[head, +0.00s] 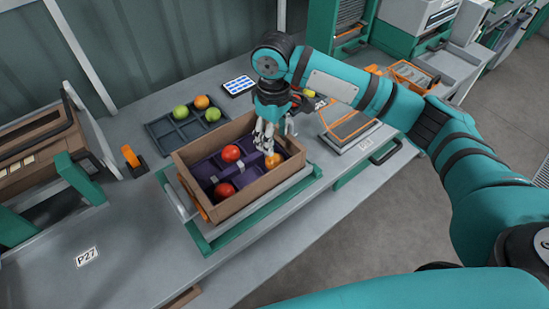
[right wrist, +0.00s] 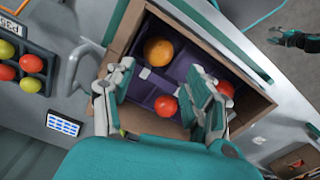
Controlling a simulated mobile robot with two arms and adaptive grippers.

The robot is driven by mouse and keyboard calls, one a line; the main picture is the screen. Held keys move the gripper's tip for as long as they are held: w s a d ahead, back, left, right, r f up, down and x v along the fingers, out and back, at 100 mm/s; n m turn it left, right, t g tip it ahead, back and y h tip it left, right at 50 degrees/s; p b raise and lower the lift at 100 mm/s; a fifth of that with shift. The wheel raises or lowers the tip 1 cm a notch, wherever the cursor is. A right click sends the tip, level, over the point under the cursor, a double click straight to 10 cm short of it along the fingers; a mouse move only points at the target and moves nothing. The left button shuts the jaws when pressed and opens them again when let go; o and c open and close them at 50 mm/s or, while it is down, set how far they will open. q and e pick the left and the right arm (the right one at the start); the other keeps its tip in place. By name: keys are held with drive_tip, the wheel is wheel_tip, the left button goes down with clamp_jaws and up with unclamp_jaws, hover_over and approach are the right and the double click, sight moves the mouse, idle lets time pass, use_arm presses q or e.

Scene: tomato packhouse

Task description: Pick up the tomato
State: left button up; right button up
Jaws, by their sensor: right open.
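An orange tomato (head: 274,161) sits in the right end of a cardboard box (head: 236,207) with a purple divider insert (head: 205,170). Two red tomatoes (head: 230,153) lie in other parts of the insert. What looks like my left gripper (right wrist: 293,38) is small at the right wrist view's edge.
The box rests on a green-edged platform (head: 206,246) on a grey bench. A dark compartment tray (head: 160,131) with green and orange tomatoes stands behind it, beside a blue-white panel (head: 238,86). An orange-handled device (head: 132,160) stands left. The bench's front left is clear.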

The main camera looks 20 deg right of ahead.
sight(275, 157)
wheel_tip(275, 157, down, 3)
drive_tip(key=shift+w+f, duration=0.15)
drive_tip(key=shift+f+p, duration=0.3)
drive_tip(key=shift+f, duration=0.55)
wheel_tip(275, 157, down, 4)
drive_tip(key=shift+d+r+p, duration=0.15)
drive_tip(key=shift+p, duration=0.35)
drive_tip(key=shift+f, duration=0.4)
use_arm(q)
drive_tip(key=shift+w+d+r, duration=0.15)
drive_tip(key=shift+w+r, duration=0.75)
drive_tip(key=shift+r, duration=0.1)
use_arm(e)
drive_tip(key=shift+f, duration=0.15)
use_arm(q)
drive_tip(key=shift+w, duration=0.25)
use_arm(e)
drive_tip(key=c, duration=0.5)
